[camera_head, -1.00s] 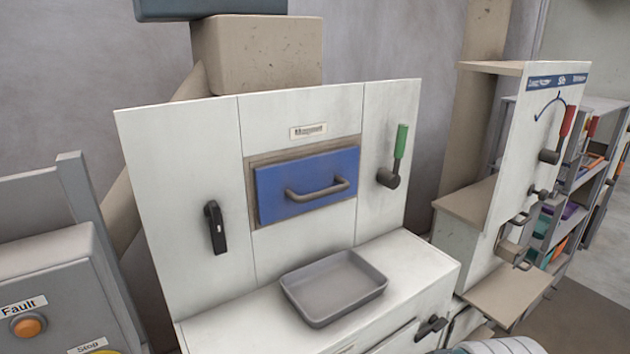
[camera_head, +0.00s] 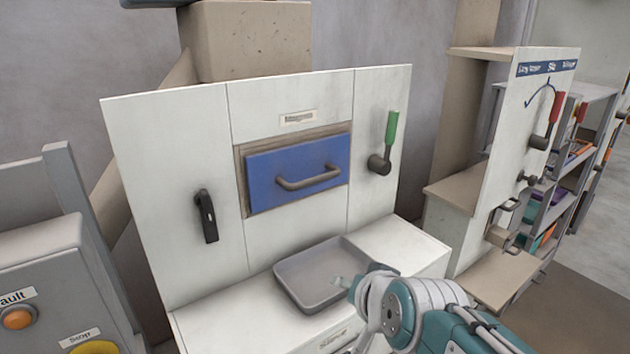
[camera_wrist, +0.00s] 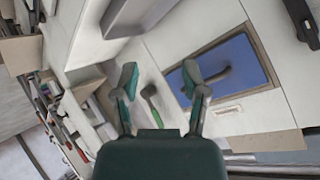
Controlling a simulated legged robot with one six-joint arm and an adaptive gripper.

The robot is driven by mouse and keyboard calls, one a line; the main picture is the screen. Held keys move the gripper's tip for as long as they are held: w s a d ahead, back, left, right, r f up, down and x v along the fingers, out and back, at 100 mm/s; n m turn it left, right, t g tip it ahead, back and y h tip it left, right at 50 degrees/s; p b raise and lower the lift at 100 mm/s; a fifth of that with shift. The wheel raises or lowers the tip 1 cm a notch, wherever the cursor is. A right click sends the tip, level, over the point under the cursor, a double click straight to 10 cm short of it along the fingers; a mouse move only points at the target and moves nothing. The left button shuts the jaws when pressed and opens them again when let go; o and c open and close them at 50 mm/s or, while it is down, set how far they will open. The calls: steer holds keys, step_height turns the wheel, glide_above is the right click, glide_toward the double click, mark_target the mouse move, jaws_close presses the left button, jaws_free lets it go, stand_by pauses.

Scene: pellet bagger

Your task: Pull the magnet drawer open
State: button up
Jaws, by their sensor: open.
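The magnet drawer (camera_head: 262,176) is a blue front set in a brown-edged opening in the white panel, below a small label. It sits flush or nearly flush in its frame. Its grey bar handle (camera_head: 308,178) runs across the front. The drawer also shows in the wrist view (camera_wrist: 246,62), turned by the camera's tilt, with the handle (camera_wrist: 215,77) partly behind a finger. My gripper (camera_head: 345,285) is in front of the grey tray, below and to the right of the drawer, apart from the handle. In the wrist view my gripper (camera_wrist: 165,82) has its fingers spread, with nothing held.
A grey tray (camera_head: 283,290) lies on the white ledge below the drawer. A green-handled lever (camera_head: 390,138) is right of the drawer, and a black handle (camera_head: 206,216) left. A second panel with a red lever (camera_head: 555,108) stands at right. Space before the drawer looks clear.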

steer(key=w+a+r+m+t, duration=0.45)
steer(key=w+m, duration=0.25)
steer(key=w, duration=0.2)
steer(key=m+t+h, duration=0.4)
steer(key=m+h, duration=0.4)
steer(key=m, duration=0.3)
glide_toward(315, 182)
steer(key=x, duration=1.1)
steer(key=shift+a+f, duration=0.1)
steer(key=shift+f, duration=0.1)
jaws_close()
